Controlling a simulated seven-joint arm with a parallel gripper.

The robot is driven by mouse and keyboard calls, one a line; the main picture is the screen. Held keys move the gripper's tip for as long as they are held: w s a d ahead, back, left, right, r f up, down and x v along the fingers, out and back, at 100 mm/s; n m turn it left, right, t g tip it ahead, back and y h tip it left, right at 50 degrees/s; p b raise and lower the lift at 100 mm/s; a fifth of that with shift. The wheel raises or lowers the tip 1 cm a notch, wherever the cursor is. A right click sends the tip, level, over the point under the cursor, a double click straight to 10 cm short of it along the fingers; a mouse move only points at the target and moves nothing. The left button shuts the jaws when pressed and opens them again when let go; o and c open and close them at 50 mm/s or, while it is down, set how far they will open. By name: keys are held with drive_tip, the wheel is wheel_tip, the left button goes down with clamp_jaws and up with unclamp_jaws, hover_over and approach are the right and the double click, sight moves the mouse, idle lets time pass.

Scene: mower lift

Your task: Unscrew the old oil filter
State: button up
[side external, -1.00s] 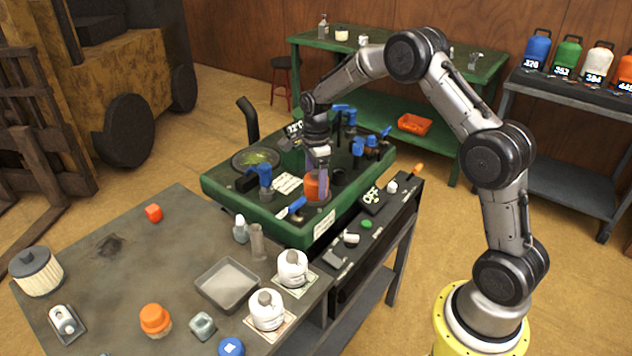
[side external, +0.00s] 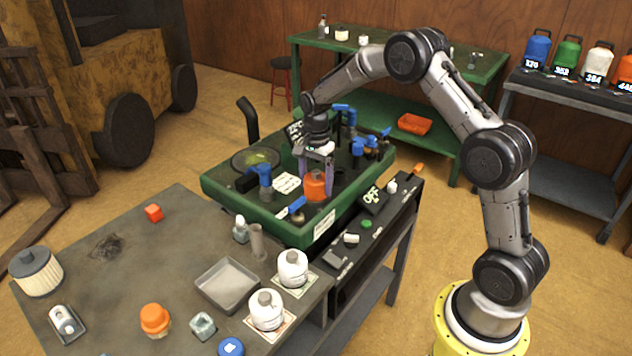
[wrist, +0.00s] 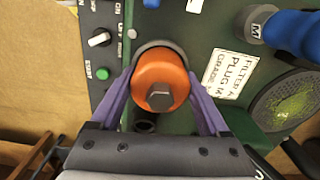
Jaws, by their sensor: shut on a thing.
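The old oil filter is an orange canister (side external: 315,188) on the green mower deck, and in the wrist view the orange filter (wrist: 160,76) shows from above with a dark hexagonal nub on top. My gripper (side external: 316,178) points down over it. In the wrist view my gripper (wrist: 161,84) has one purple finger on each side of the filter, shut on it. The filter looks upright and still seated at the deck; its lower end and any thread are hidden.
Blue-handled fittings (side external: 262,173) and a round mesh pan (side external: 256,158) stand close by on the deck. A control panel (side external: 375,215) with an OFF display runs along the front. The grey table (side external: 150,270) holds white bottles (side external: 268,310), a tray (side external: 228,284) and a cream filter (side external: 37,272).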

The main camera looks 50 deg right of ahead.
drive_tip(key=n, duration=0.4)
drive_tip(key=shift+n, duration=1)
drive_tip(key=n, duration=0.6)
drive_tip(key=shift+n, duration=0.3)
